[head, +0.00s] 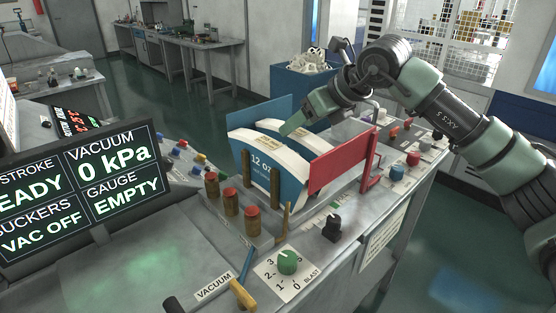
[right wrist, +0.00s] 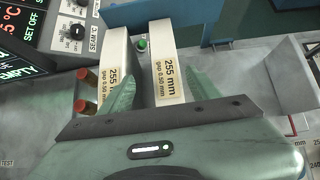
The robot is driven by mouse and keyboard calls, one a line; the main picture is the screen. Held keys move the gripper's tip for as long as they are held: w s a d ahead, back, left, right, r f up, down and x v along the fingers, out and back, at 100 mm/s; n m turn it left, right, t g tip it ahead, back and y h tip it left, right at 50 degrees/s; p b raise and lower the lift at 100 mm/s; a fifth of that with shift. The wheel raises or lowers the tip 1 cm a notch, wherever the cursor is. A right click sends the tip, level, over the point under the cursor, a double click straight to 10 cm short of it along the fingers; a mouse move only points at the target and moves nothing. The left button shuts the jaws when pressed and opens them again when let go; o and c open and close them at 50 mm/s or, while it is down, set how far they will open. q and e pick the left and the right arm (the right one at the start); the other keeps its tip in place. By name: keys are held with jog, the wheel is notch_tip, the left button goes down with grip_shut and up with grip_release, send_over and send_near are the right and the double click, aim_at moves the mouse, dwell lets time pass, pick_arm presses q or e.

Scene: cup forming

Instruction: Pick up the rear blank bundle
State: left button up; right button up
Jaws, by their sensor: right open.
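The front blank bundle (head: 262,163) stands upright in the feeder, with a blue "12 oz" face and a white curved top. The rear blank bundle (head: 317,142) stands just behind it, partly hidden. The right wrist view shows both tops with "255 mm" labels, the front bundle (right wrist: 115,65) at left and the rear bundle (right wrist: 166,70) at right. My right gripper (right wrist: 163,82) is open. Its fingers lie on either side of the rear bundle's near end, the left one by the gap between the bundles. My left gripper is out of view.
A red plate (head: 340,165) stands right of the bundles and a blue plate (head: 275,110) behind. Several red-topped posts (head: 231,202) stand at front left. A dial (head: 287,262) and a black knob (head: 332,227) sit in front. A display (head: 85,190) is at left.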

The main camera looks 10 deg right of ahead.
aim_at(296, 131)
jog(key=shift+d, duration=0.45)
jog(key=p+x, duration=0.1)
jog(key=x, duration=0.1)
jog(key=shift+w+f, duration=0.15)
jog(key=shift+f, duration=0.2)
jog(key=p+x, duration=0.1)
jog(key=x, duration=0.3)
jog(key=shift+w+f, duration=0.1)
jog(key=shift+f, duration=0.15)
jog(key=shift+w+f, duration=0.1)
jog(key=shift+f, duration=0.05)
grip_shut()
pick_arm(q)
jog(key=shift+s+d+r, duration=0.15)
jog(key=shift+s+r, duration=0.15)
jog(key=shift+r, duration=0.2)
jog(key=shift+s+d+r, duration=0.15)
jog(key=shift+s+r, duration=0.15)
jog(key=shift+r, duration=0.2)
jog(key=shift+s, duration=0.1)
